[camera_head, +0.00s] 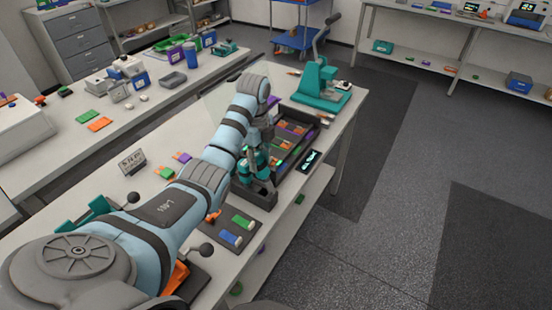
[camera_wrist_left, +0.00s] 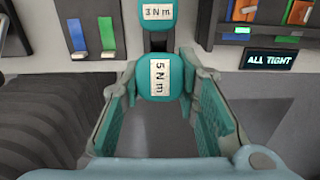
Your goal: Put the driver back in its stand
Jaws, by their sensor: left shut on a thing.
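My left gripper (camera_head: 254,166) is over the near end of the dark battery tray. In the left wrist view its fingers (camera_wrist_left: 162,88) are closed around a teal driver (camera_wrist_left: 160,78) labelled "5 N m". A second teal driver (camera_wrist_left: 157,12) labelled "3 N m" stands just beyond it. In the head view, a dark block (camera_head: 262,194) that looks like the driver stand is below the gripper. The arm and gripper hide much of it, and I cannot tell whether the held driver touches it. My right gripper is not in view.
The dark tray (camera_head: 317,133) holds orange, green and purple cells. A dark pad (camera_head: 228,222) with blue and green cells lies nearer. A teal press (camera_head: 318,80) stands at the far end.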

